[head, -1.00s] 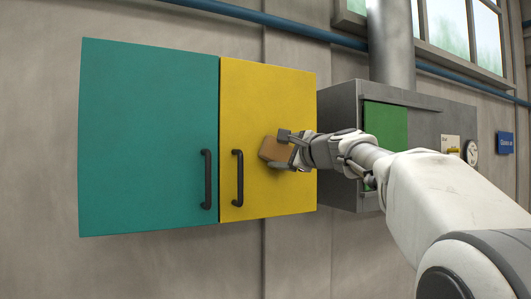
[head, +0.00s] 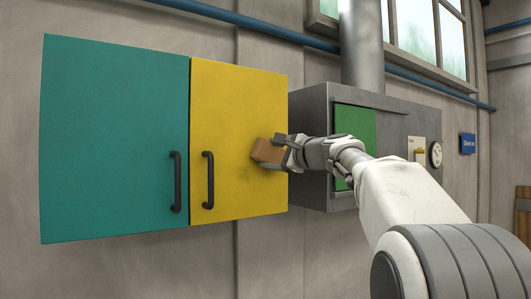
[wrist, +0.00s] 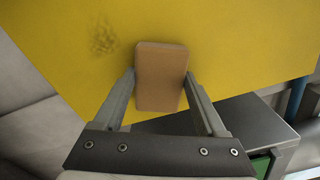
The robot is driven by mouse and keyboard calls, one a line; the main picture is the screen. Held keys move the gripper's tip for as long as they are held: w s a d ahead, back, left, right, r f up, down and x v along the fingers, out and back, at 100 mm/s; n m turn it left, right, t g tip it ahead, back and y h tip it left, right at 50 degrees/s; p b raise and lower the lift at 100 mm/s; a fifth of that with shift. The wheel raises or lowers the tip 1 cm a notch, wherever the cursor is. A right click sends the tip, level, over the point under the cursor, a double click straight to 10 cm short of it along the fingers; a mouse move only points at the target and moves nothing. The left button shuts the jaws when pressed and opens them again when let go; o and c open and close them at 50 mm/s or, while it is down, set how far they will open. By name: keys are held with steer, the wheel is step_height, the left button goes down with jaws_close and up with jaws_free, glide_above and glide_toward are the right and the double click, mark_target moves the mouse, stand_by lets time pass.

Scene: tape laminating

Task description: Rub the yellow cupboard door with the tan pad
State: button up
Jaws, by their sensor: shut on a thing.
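The yellow cupboard door (head: 235,110) hangs shut on the wall, with a black upright handle (head: 208,180) at its left. My gripper (head: 282,152) is shut on the tan pad (head: 266,151), in front of the right side of the door. In the wrist view the pad (wrist: 161,78) sits between both fingers, its far end over the yellow door (wrist: 230,50). I cannot tell whether the pad touches the door. A dark smudge (wrist: 103,38) marks the door to the upper left of the pad in the wrist view.
A teal door (head: 115,130) with a black handle (head: 175,181) adjoins on the left. A grey metal box (head: 310,110) with a green door (head: 355,130) stands close on the right, behind my arm. A blue pipe (head: 240,22) runs above.

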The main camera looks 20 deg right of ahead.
steer(key=shift+w+d, duration=0.25)
steer(key=shift+d, duration=0.6)
steer(key=shift+b+v, duration=0.85)
steer(key=shift+v, duration=0.75)
steer(key=shift+b+v, duration=0.5)
steer(key=shift+v, duration=0.9)
steer(key=shift+s, duration=0.15)
steer(key=b+v, duration=0.1)
steer(key=v, duration=0.1)
steer(key=shift+s, duration=0.35)
